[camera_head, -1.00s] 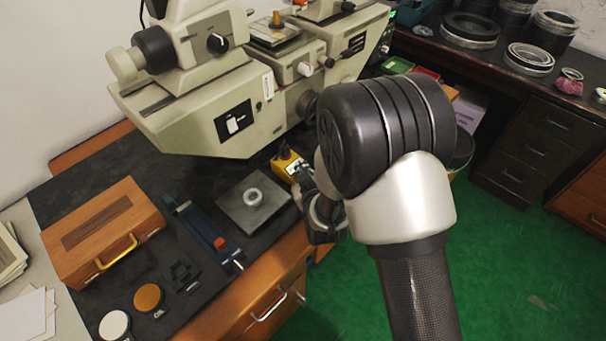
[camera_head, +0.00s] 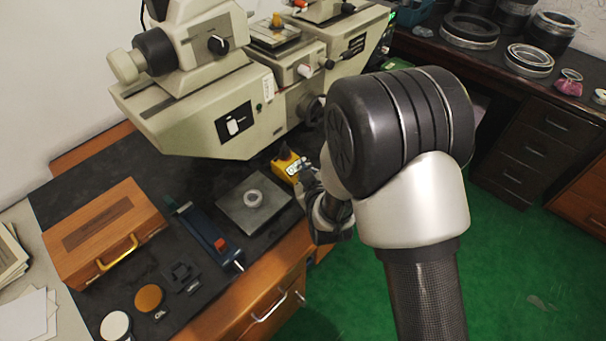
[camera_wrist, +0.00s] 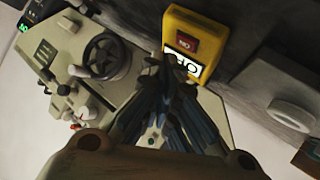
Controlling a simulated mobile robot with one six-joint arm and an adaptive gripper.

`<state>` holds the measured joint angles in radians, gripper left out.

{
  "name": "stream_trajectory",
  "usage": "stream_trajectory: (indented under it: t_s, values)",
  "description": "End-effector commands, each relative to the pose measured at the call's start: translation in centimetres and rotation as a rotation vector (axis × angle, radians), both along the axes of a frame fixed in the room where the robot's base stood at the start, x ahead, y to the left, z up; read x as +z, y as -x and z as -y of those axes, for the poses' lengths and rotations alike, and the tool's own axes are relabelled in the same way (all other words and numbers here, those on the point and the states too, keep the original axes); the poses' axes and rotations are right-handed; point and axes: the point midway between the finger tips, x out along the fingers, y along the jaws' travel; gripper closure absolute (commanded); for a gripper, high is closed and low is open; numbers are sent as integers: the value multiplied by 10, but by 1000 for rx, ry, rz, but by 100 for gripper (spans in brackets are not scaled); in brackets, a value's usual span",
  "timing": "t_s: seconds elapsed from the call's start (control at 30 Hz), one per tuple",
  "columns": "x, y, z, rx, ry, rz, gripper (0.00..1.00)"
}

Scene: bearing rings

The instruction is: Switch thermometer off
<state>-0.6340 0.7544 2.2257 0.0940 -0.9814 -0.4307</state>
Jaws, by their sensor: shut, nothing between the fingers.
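The yellow thermometer (camera_head: 287,165) lies on the dark bench top, between the grey plate and the big machine. In the wrist view the thermometer (camera_wrist: 201,36) shows a red switch (camera_wrist: 187,42) and a white display (camera_wrist: 184,66) with dark characters that I cannot read surely. My gripper (camera_wrist: 168,68) is shut and empty, with its tips in front of the display's left part, just below the switch. I cannot tell whether the tips touch the thermometer. In the head view my gripper (camera_head: 305,172) is at the thermometer's right side, partly hidden by my arm.
A grey plate (camera_head: 236,217) with a pale ring (camera_head: 253,198) lies left of the thermometer. The beige machine (camera_head: 200,118) rises behind it. A blue tool (camera_head: 207,238) and a wooden box (camera_head: 103,233) stand further left. The bench's front edge is close.

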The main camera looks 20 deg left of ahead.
Motion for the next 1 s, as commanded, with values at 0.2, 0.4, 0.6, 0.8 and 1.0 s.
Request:
stream_trajectory:
  t_s: [0.2,0.4,0.6,0.8,1.0]
  values:
    - [24,3,10,-2,-1,1,100]
    - [41,7,17,0,-1,1,100]
    - [46,8,21,0,0,0,100]
    - [45,8,20,0,0,0,100]
    - [45,8,20,-1,0,1,100]
